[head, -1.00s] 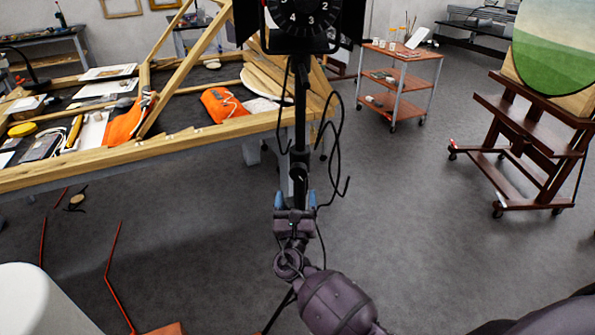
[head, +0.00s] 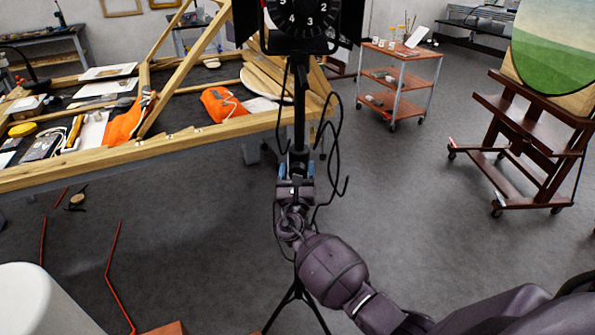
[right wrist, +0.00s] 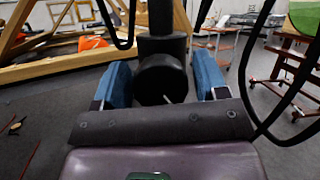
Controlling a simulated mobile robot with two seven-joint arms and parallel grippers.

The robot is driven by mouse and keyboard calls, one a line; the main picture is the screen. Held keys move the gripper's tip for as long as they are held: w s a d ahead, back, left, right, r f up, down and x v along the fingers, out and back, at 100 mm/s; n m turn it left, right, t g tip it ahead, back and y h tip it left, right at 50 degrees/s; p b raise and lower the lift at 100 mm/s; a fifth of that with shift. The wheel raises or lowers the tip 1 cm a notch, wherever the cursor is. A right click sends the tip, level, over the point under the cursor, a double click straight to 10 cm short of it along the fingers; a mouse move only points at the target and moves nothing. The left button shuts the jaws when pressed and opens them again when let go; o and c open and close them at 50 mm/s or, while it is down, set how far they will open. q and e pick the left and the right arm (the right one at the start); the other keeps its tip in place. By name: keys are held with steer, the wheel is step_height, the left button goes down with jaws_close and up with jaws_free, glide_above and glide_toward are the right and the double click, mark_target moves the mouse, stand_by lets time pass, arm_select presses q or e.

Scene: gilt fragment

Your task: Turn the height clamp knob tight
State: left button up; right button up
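The height clamp knob (right wrist: 161,79) is a dark round knob on the black upright post of a stand, in the middle of the right wrist view. My right gripper (right wrist: 162,82) has its two blue fingertips on either side of the knob, with narrow gaps showing between pads and knob. It is open and not visibly gripping. In the head view my right gripper (head: 296,171) is at the black stand post (head: 299,110), and the knob is hidden there. My left gripper is not in view.
A numbered black lamp head (head: 301,18) tops the stand. A black cable (head: 335,150) hangs in loops right of the post, close to my gripper. A wooden-edged worktable (head: 100,160) lies left behind. A trolley (head: 399,75) and an easel (head: 525,140) stand right. Floor between is clear.

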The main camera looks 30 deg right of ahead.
steer(key=c, duration=0.7)
steer(key=shift+f+m+h+b, duration=0.2)
steer(key=shift+m+h+b, duration=0.3)
steer(key=shift+m, duration=0.3)
steer(key=shift+f+m+g+h+b, duration=0.15)
steer(key=shift+m+g+h+b, duration=0.15)
steer(key=shift+m+g+b, duration=0.55)
steer(key=shift+m, duration=0.75)
steer(key=m+g+h+b, duration=0.1)
steer(key=m, duration=0.1)
steer(key=shift+m, duration=0.4)
steer(key=m+g+b, duration=0.1)
steer(key=m, duration=0.1)
steer(key=m+g+h, duration=0.1)
steer(key=m, duration=0.1)
steer(key=shift+m+h+b, duration=0.3)
steer(key=shift+m+b, duration=0.1)
steer(key=m+g, duration=0.1)
steer(key=m, duration=0.2)
steer(key=shift+s+m+g+b, duration=0.1)
steer(key=shift+m+g+b, duration=0.2)
steer(key=shift+g+b, duration=0.05)
steer(key=m+g, duration=0.1)
steer(key=m, duration=0.2)
steer(key=m+g, duration=0.1)
steer(key=m, duration=0.2)
steer(key=shift+d, duration=0.1)
steer(key=shift+m+y, duration=0.3)
steer(key=shift+y, duration=0.1)
